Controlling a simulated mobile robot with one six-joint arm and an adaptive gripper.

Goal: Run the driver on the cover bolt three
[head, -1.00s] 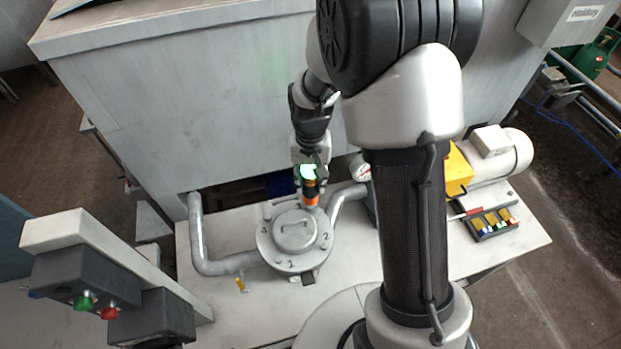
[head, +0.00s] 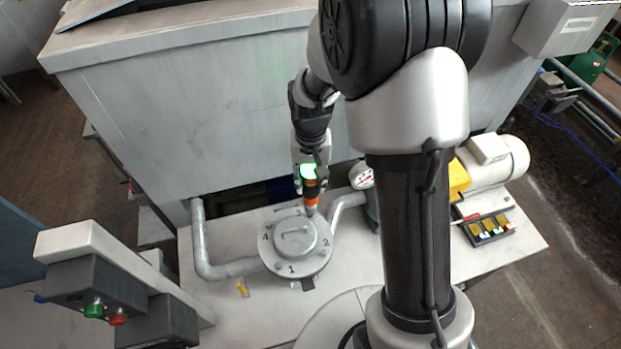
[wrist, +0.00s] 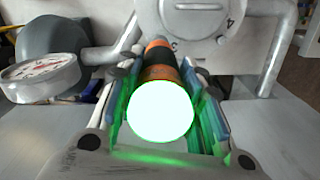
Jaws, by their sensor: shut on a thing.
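The round grey cover (head: 293,245) lies on the white bench, with a handle on top and numbers 1 to 4 around its rim. It also shows at the top of the wrist view (wrist: 196,20). My gripper (head: 309,180) is shut on an orange and black driver (head: 312,201), whose lit end glows white-green in the wrist view (wrist: 160,110). The driver points down at the far right edge of the cover, near the number 3. Its tip and bolt three are hidden, so I cannot tell whether they touch.
A pressure gauge (head: 363,177) stands close to the right of my gripper. Grey pipes (head: 202,240) join the cover's body on both sides. A motor (head: 497,160) and a tray of coloured parts (head: 487,228) are at the right. A button box (head: 95,290) is at front left.

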